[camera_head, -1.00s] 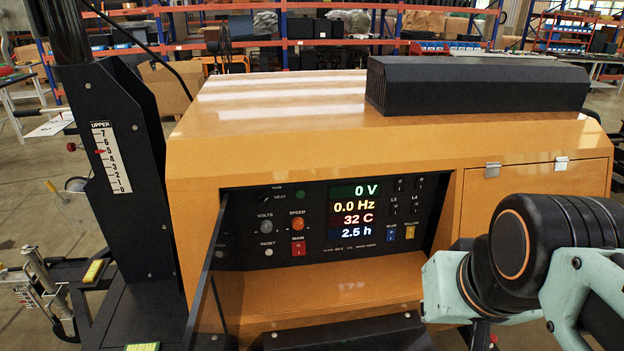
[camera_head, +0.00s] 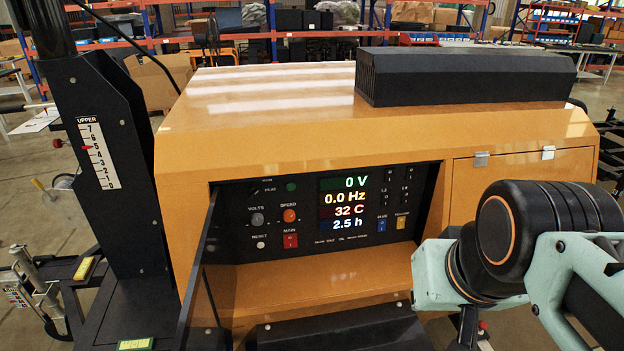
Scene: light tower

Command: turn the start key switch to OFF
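The control panel (camera_head: 322,210) is a black recessed face in the front of the orange machine. At its upper left is a small dark rotary switch (camera_head: 255,191), with small lettering that seems to include HEAT; it may be the start key switch, but its exact position is too small to read. A green indicator (camera_head: 291,187) is just right of it. The display (camera_head: 344,202) reads 0 V, 0.0 Hz, 32 C and 2.5 h. My arm's links cross the lower right, in front of the machine and right of the panel; my gripper cannot be made out.
A transparent door (camera_head: 207,285) stands open at the panel's left edge. A black ledge (camera_head: 340,328) juts out below. The black mast (camera_head: 105,170) rises at the left. VOLTS (camera_head: 257,219) and SPEED (camera_head: 289,215) knobs and a red MAIN switch (camera_head: 290,240) share the panel.

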